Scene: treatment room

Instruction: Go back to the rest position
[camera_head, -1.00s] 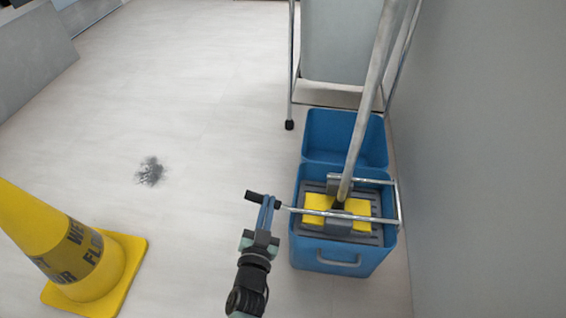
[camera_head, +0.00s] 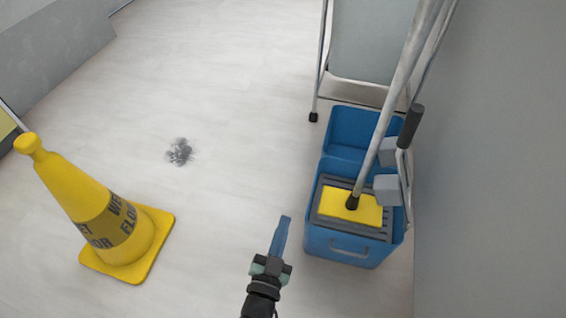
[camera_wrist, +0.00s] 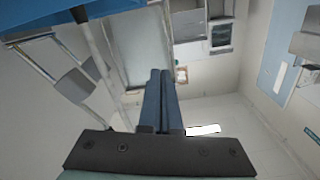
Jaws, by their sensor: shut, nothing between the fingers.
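My gripper (camera_head: 285,222) is at the bottom centre of the head view, just left of the blue mop bucket (camera_head: 345,247) and apart from it. Its blue fingers are together with nothing between them. In the wrist view the two shut fingers (camera_wrist: 160,100) point into the room. The bucket's wringer lever with a black grip (camera_head: 410,126) stands raised along the right side. A yellow mop head (camera_head: 362,208) rests on the dark grate in the bucket, and its grey handle (camera_head: 385,115) rises up to the right.
A yellow wet-floor cone (camera_head: 105,225) stands at the left. A dark stain (camera_head: 179,152) lies on the pale floor. A metal-framed cart (camera_head: 372,45) stands behind the bucket. A grey wall (camera_head: 490,160) closes off the right.

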